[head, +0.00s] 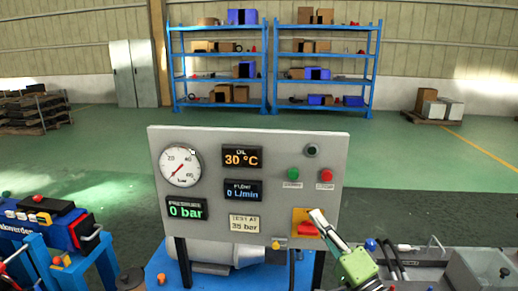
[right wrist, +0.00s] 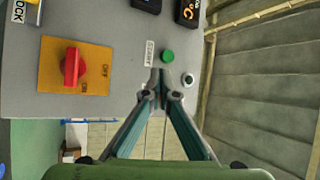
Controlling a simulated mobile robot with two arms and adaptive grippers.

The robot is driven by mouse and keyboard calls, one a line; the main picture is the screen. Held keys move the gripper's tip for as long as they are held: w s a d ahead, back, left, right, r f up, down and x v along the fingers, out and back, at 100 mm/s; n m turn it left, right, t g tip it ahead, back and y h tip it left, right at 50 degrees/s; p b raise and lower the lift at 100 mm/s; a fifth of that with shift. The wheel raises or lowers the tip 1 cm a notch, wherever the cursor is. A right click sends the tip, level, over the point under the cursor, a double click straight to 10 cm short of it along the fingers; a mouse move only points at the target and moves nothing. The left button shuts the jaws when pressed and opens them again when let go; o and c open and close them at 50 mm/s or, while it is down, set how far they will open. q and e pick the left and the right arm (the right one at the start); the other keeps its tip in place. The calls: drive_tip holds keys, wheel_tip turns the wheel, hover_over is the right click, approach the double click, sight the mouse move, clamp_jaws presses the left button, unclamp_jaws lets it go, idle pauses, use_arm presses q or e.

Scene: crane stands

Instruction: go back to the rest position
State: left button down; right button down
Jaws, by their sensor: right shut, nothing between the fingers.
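My right gripper (head: 316,215) is shut and empty in front of the lower right of the grey control panel (head: 235,135). In the head view its fingers overlap the upper right of the orange switch plate (head: 299,214). The red rotary knob (head: 307,229) lies crosswise. In the right wrist view the fingertips (right wrist: 163,92) meet apart from the red knob (right wrist: 72,67) and near the green button (right wrist: 166,56). I cannot tell how far they are from the panel. The red button (head: 326,175) shows in the head view. My left gripper is not in view.
A blue bench with a machine (head: 40,222) stands at left. A grey worktop with tools (head: 420,262) is at lower right. Blue shelves (head: 218,80) stand far back, with open green floor before them.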

drive_tip(key=s+a+f+n+g+h, duration=0.2)
drive_tip(key=s+f+n+g+h, duration=0.15)
drive_tip(key=s+f, duration=0.55)
drive_tip(key=s+a+f+n+g+h, duration=0.15)
drive_tip(key=s+f+n+g, duration=0.3)
drive_tip(key=f, duration=0.85)
drive_tip(key=s+d+f+n+g+h, duration=0.1)
drive_tip(key=s+d+f+g, duration=0.15)
drive_tip(key=s, duration=0.55)
drive_tip(key=s+d+f+n+g+h, duration=0.2)
drive_tip(key=s+f+g, duration=0.1)
drive_tip(key=s, duration=0.4)
drive_tip(key=s+d+f+n+g+h, duration=0.1)
drive_tip(key=s+d+f+g, duration=0.15)
drive_tip(key=s, duration=0.55)
wheel_tip(320, 180, down, 26)
drive_tip(key=s+a+g, duration=0.1)
drive_tip(key=g, duration=0.1)
drive_tip(key=s+d+f+g, duration=0.1)
drive_tip(key=s+d+f, duration=0.2)
drive_tip(key=s+f, duration=1.4)
drive_tip(key=shift+s, duration=0.25)
